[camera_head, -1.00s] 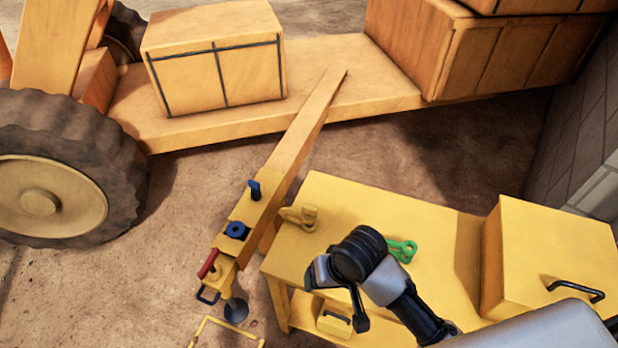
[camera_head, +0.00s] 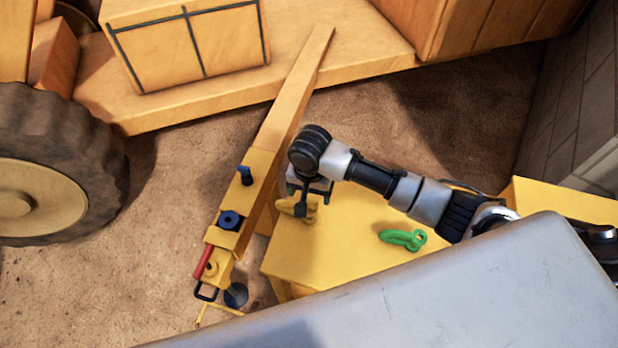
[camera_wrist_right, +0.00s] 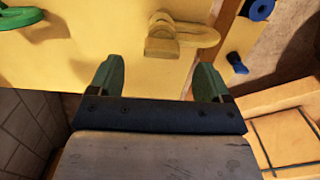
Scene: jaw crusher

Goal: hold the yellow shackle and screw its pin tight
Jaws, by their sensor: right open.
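The yellow shackle (camera_head: 289,208) lies on the yellow bench (camera_head: 340,250) near its left end. It also shows in the right wrist view (camera_wrist_right: 188,36), with a blocky end on the left and a rounded end on the right. My right gripper (camera_head: 305,196) is above the shackle and partly covers it in the head view. In the wrist view its two fingers (camera_wrist_right: 158,80) are apart and empty, with the shackle beyond their tips. I cannot make out the pin separately. My left gripper is not in view.
A green shackle (camera_head: 403,240) lies on the bench to the right. A yellow drawbar (camera_head: 282,105) with a blue knob (camera_head: 231,220) and red handle (camera_head: 203,261) runs beside the bench's left edge. A large wheel (camera_head: 50,170) stands at left. A grey surface hides the bench's lower right.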

